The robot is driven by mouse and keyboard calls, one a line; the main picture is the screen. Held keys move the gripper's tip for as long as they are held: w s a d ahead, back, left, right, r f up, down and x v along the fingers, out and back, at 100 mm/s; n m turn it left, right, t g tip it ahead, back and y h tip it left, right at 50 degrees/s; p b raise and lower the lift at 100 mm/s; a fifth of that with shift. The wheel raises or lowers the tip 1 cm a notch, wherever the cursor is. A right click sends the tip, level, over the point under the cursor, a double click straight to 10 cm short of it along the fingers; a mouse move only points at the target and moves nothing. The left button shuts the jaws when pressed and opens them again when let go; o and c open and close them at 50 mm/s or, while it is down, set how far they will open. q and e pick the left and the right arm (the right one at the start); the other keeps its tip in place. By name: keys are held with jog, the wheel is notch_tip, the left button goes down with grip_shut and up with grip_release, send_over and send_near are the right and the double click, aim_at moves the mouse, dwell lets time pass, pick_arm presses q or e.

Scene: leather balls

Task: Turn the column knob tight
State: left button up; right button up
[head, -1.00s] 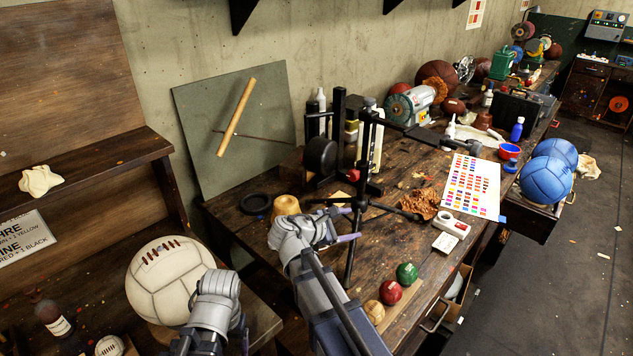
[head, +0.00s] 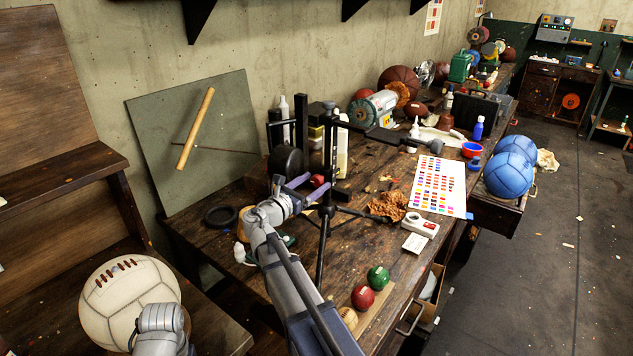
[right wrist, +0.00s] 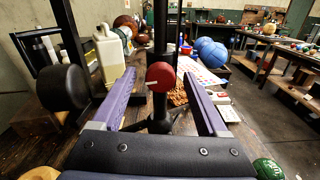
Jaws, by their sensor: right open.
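The column knob (right wrist: 160,76) is a small red round knob with a pale mark on the front of a black upright column (right wrist: 160,30). It also shows in the head view (head: 317,181), partly hidden behind my right gripper (head: 305,189). In the right wrist view the purple fingers of that gripper (right wrist: 159,82) are open and spread either side of the knob, pointing at it. No contact with the knob shows. My left gripper (head: 160,326) is at the bottom left in front of the cream laced ball (head: 125,297); its fingers are hidden.
A black round pad (head: 286,163) stands left of the knob. The stand's legs spread over the bench (head: 350,250). Red (head: 362,297) and green (head: 378,277) small balls lie at the front. A colour chart (head: 440,187) lies to the right.

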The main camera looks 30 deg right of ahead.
jog(key=shift+x, duration=0.95)
grip_shut()
